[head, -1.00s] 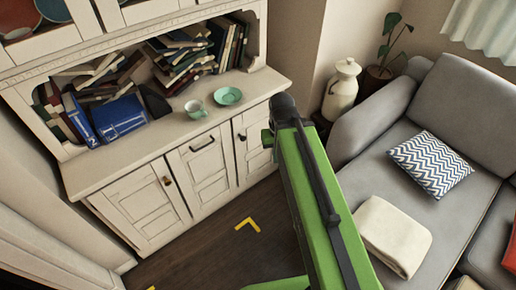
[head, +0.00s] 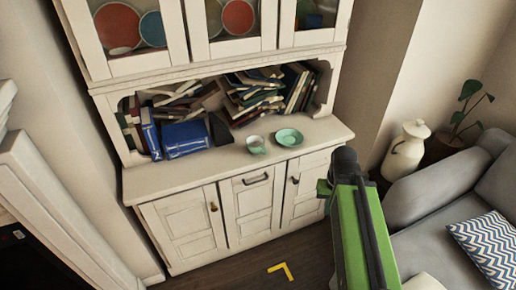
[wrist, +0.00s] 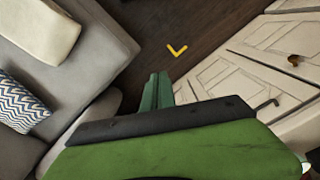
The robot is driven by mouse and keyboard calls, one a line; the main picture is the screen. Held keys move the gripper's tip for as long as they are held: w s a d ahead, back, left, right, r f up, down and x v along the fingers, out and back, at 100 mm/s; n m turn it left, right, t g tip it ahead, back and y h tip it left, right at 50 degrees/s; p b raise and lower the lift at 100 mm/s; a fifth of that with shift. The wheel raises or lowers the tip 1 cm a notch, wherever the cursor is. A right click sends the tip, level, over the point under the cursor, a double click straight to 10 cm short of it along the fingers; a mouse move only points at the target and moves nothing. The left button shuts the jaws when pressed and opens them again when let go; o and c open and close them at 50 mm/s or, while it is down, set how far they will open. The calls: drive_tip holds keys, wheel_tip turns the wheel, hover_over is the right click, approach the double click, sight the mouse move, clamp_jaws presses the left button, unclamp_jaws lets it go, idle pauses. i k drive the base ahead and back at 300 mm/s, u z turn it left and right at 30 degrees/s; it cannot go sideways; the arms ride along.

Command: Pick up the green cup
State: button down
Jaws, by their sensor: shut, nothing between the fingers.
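The green cup (head: 256,144) is small, pale green and stands upright on the cabinet's counter (head: 190,172). A pale green saucer (head: 289,137) lies just right of it, with a small gap. My gripper shows in the wrist view (wrist: 157,84) as narrow green fingers, shut and empty, pointing down over the dark floor. In the head view my green arm is right of the cabinet, apart from the cup, and the fingertips are hard to make out. A sliver of something pale green sits at the lower right edge of the wrist view; I cannot tell what it is.
Several books (head: 262,95) are heaped in the niche behind the cup. A white jug (head: 405,150) and a grey sofa (head: 445,185) with a zigzag cushion (head: 487,245) stand at the right. A yellow corner mark (head: 281,270) lies on the open floor before the cabinet.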

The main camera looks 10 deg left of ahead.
sight(256, 144)
drive_tip(key=u, duration=1.3)
drive_tip(key=i, duration=0.65)
drive_tip(key=u, duration=0.4)
